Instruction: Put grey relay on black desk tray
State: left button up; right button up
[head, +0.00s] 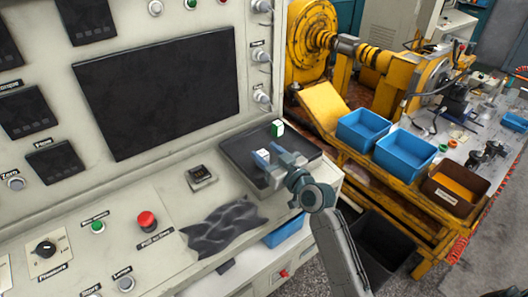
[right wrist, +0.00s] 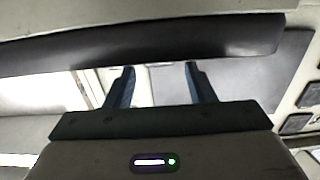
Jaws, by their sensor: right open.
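The black desk tray (head: 234,150) lies on the console's sloped desk, below the big dark screen. A small pale block with a green side (head: 277,129) stands at its far edge. A pale and blue block-like shape (head: 261,157) is on or over the tray beside my right gripper (head: 276,158); I cannot tell if it is a separate block or a fingertip. My right gripper is over the tray's right part, its fingers apart. In the right wrist view the fingers (right wrist: 160,84) show nothing between them. I cannot make out with certainty which thing is the grey relay. My left gripper is out of view.
A crumpled dark cloth (head: 226,226) lies in front. A red push button (head: 147,221) stands at left. Blue bins (head: 404,152) and yellow machinery (head: 318,45) are at right.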

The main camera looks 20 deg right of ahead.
jog(key=b+v, duration=0.2)
jog(key=v, duration=0.8)
jog(key=shift+s, duration=0.25)
